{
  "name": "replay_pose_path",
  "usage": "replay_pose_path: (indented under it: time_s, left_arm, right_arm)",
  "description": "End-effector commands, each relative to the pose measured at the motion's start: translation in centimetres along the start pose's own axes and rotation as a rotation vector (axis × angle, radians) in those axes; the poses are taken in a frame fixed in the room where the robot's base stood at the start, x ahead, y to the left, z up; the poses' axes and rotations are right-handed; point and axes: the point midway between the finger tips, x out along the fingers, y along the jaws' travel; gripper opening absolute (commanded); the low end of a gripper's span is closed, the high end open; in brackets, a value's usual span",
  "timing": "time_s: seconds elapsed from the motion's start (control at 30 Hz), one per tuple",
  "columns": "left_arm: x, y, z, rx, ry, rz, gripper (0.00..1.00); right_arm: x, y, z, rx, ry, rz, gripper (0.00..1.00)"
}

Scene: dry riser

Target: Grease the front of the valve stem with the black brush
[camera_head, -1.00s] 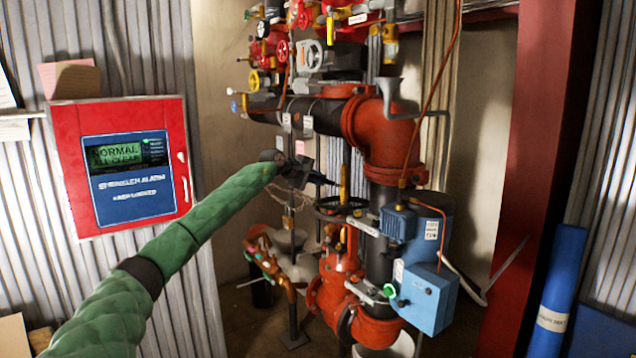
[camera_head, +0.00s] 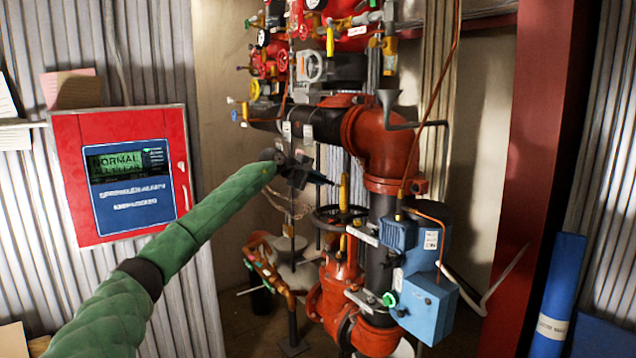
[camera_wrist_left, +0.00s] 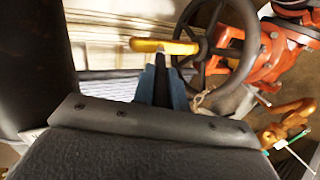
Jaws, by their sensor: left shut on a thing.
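The valve stem (camera_head: 344,192) is a yellow rod standing up from the dark handwheel (camera_head: 335,218). In the left wrist view the stem (camera_wrist_left: 160,46) lies crosswise near the top, with the handwheel (camera_wrist_left: 240,62) behind it to the right. My left gripper (camera_head: 308,176) is left of the stem, shut on the black brush (camera_head: 322,180), which points right towards the stem. In the left wrist view the dark brush (camera_wrist_left: 161,82) sticks out between the blue fingertips, its end just by the stem. I cannot tell whether it touches. My right gripper is out of view.
Large orange-red pipes (camera_head: 385,140) and a blue actuator box (camera_head: 424,305) stand right of the handwheel. Small valves and gauges crowd above. A red alarm panel (camera_head: 70,150) hangs on the left wall. A lower pipe branch (camera_head: 265,265) sits below the gripper.

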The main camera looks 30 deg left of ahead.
Motion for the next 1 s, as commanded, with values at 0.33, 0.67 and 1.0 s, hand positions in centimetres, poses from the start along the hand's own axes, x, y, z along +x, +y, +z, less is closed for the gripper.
replay_pose_path:
  time_s: [0.33,0.67,1.0]
  left_arm:
    - [-0.3,0.8,0.0,0.000,0.000,0.001,0.00]
    - [-0.6,1.5,0.1,0.000,-0.001,0.001,0.00]
    - [-1.5,3.0,0.1,0.000,0.000,0.001,0.00]
  right_arm:
    - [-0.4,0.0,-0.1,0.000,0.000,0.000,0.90]
    - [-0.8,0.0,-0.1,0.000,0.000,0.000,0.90]
    - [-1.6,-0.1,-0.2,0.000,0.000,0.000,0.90]
